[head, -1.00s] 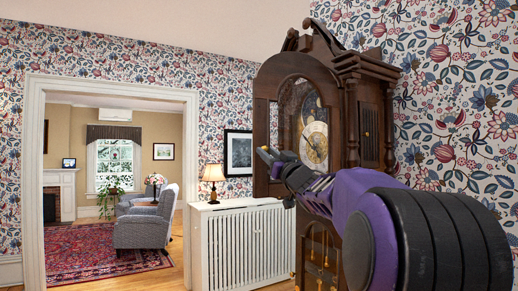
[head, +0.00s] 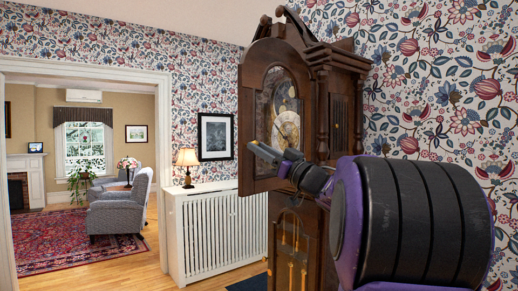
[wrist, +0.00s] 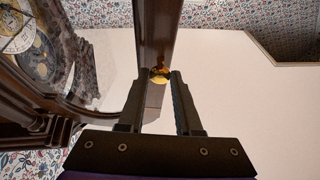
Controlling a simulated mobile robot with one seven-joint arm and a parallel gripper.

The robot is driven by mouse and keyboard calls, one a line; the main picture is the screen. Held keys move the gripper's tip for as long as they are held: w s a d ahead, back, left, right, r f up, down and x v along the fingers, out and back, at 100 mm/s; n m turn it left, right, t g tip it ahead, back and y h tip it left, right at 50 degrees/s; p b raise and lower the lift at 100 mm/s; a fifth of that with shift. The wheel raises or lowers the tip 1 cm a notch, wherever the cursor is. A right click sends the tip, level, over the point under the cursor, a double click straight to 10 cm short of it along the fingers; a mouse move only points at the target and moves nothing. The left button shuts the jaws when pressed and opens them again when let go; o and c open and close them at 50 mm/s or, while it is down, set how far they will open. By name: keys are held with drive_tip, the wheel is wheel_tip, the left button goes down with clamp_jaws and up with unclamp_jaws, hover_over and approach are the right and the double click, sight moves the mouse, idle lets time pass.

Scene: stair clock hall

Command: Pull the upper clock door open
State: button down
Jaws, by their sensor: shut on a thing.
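The tall dark-wood clock has a glazed, arched upper door (head: 246,120) in the head view. The door looks partly open, its left side swung out from the case. The clock's pale dial (head: 287,128) shows behind it, and also at the left of the wrist view (wrist: 18,35). My gripper (head: 252,144) reaches in from the right across the door's lower part. In the wrist view, my gripper's fingertips (wrist: 162,77) are shut on a small brass knob (wrist: 159,73) on the door's wooden frame (wrist: 156,38).
The clock's lower glazed door (head: 290,250) is below. A white radiator cover (head: 215,230) with a lamp (head: 188,165) stands to the left. A wide doorway opens to a room with armchairs (head: 118,210). The floor left of the clock (head: 165,280) looks clear.

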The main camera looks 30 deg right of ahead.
drive_tip(key=c, duration=0.6)
unclamp_jaws()
drive_tip(key=b+v, duration=0.2)
drive_tip(key=v, duration=1.5)
drive_tip(key=shift+s, duration=0.2)
drive_tip(key=shift+w+a+f, duration=0.1)
